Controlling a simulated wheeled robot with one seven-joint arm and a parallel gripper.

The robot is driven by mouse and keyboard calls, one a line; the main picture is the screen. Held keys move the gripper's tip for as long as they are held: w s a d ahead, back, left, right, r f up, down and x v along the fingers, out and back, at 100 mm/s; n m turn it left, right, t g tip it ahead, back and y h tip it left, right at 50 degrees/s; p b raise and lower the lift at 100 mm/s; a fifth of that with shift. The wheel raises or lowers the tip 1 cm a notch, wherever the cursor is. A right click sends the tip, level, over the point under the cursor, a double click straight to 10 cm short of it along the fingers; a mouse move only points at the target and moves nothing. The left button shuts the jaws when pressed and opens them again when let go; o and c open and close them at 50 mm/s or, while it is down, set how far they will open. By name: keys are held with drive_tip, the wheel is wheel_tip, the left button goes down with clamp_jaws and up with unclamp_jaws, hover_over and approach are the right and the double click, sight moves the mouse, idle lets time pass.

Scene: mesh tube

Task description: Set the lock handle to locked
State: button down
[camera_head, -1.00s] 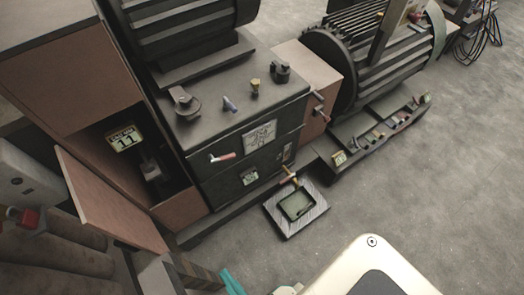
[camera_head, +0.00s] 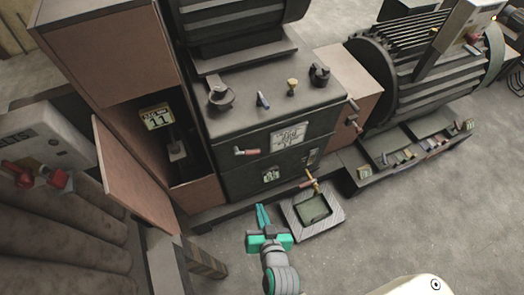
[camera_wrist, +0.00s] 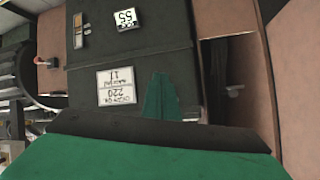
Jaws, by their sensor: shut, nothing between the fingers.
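Several handles are in view, and no label shows which one is the lock handle. A red-gripped lever (camera_head: 247,151) sticks out from the dark machine's front (camera_head: 228,184), left of a white label plate. A brass-coloured handle (camera_head: 312,181) stands lower right, by the framed tray. My gripper (camera_head: 262,208), teal, is shut and empty, in front of and below the machine front, apart from both handles. In the wrist view its teal finger (camera_wrist: 160,97) points at the dark front beside the label plate (camera_wrist: 117,87) and may hide part of a lever there.
An open brown door (camera_head: 138,182) and cabinet stand left of the machine. Red knobs (camera_head: 52,177) sit on a grey box at far left. A framed tray (camera_head: 300,223) lies on the floor right of my gripper.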

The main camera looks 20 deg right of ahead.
sight(249, 152)
drive_tip(key=w+d+r+n+y, duration=0.2)
drive_tip(key=w+d+r+y, duration=0.3)
drive_tip(key=w+d+r, duration=0.6)
drive_tip(key=s+f+x, duration=0.1)
drive_tip(key=f+x, duration=0.1)
drive_tip(key=x, duration=0.9)
drive_tip(key=shift+a+f+g, duration=0.2)
drive_tip(key=shift+a+g, duration=0.1)
drive_tip(key=shift+a, duration=0.05)
